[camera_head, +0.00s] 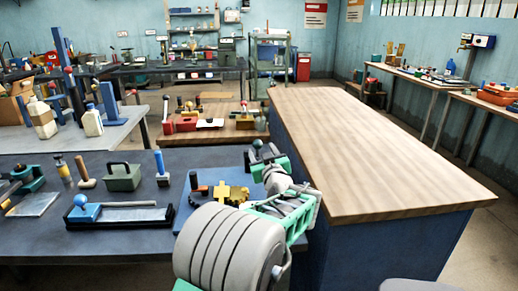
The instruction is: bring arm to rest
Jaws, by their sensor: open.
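My arm (283,208), with grey and green links, reaches from the bottom middle of the head view up and away from me. Its far end, my gripper (263,155), is small and dark with green parts. It is open, and I see nothing held between its fingers. It shows over the right end of the dark workbench (110,240), beside the left edge of the wooden-topped counter (375,150). I cannot tell its exact height above the bench. My own arm hides part of the bench's right end.
The dark bench holds a green bin (123,178), a blue-handled tool (162,170), a blue-knobbed device (88,210) and a yellow part (232,191) near my arm. A lower wooden table (225,133) with red tools stands behind. The counter's top is bare.

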